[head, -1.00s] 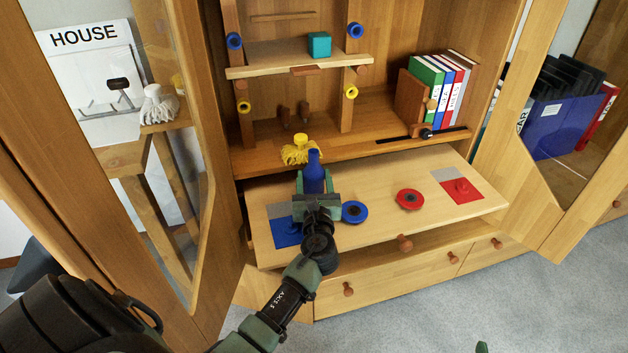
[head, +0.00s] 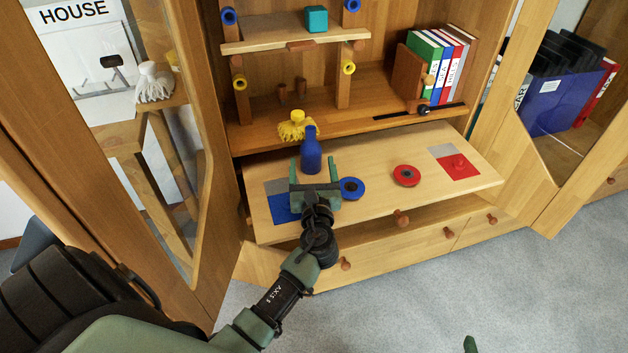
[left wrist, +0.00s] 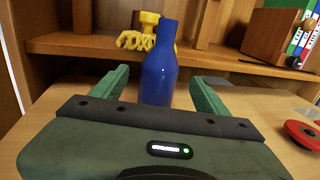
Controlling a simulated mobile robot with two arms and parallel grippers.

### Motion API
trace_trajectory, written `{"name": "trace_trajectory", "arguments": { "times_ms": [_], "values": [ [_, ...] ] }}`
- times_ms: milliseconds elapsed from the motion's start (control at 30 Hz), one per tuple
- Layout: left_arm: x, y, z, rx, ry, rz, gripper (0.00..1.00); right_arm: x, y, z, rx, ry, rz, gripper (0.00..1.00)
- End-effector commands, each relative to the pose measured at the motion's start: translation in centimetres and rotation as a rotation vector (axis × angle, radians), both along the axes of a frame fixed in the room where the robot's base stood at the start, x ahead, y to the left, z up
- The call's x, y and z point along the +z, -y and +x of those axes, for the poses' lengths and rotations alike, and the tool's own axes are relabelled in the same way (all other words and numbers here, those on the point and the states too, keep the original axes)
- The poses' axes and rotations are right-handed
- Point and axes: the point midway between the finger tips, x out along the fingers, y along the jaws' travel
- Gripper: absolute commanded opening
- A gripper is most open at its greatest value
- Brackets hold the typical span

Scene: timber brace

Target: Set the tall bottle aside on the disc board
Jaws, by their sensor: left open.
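The tall blue bottle (head: 311,152) stands upright on the pale disc board (head: 375,174), towards its back left. It also shows in the left wrist view (left wrist: 158,75), ahead of the gripper and seen between its fingers. My left gripper (head: 314,166) is open and empty, drawn back on the near side of the bottle; its two green fingers also show in the left wrist view (left wrist: 157,88). A small green tip (head: 470,345) at the bottom edge of the head view looks like part of my right gripper; the rest is out of frame.
A blue disc (head: 351,188) lies just right of my left gripper, and a red disc (head: 406,175) farther right. Blue (head: 283,209) and red (head: 462,169) patches mark the board. A yellow mop-like thing (head: 295,127) is behind the bottle.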

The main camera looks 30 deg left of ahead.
Motion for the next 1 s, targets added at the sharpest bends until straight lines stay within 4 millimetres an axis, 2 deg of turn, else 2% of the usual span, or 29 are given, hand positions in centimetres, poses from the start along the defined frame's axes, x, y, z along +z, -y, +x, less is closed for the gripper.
{"name": "trace_trajectory", "arguments": {
  "times_ms": [200, 400, 1000],
  "values": [
    [0.1, 2.8, -3.8, -0.001, -0.002, -0.003, 0.75, -2.0, 1.0, -2.7, -0.011, -0.159, -0.036, 1.00],
    [0.1, 4.3, -5.8, 0.000, 0.000, -0.002, 0.75, -2.8, 1.4, -4.0, -0.017, -0.228, -0.050, 1.00],
    [0.1, 4.6, -6.2, 0.000, 0.002, -0.001, 0.75, -3.0, 1.5, -4.3, -0.017, -0.242, -0.053, 1.00]
  ]
}}
